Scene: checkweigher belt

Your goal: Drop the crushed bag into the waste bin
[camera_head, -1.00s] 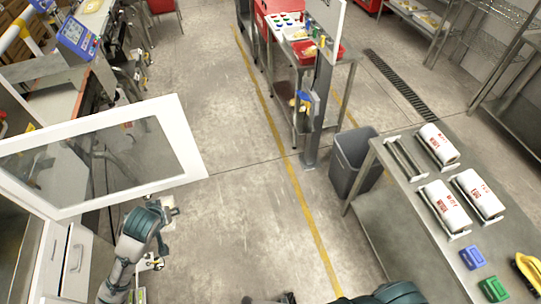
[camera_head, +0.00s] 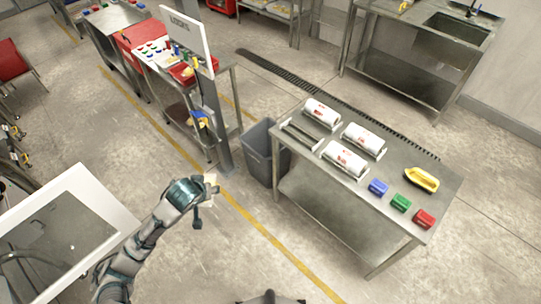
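The grey waste bin (camera_head: 256,155) stands on the floor against the left end of the steel table, its open top facing up. My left gripper (camera_head: 208,190) is at the end of the arm reaching in from the lower left, short of the bin and to its lower left. A small pale beige piece (camera_head: 211,180), which looks like the crushed bag, sits at its fingertips and appears gripped. The fingers are small and partly hidden. My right gripper is not in view.
A post (camera_head: 219,140) and workstation stand behind left of the bin. A white-framed panel (camera_head: 70,230) is at lower left. Floor before the bin is clear.

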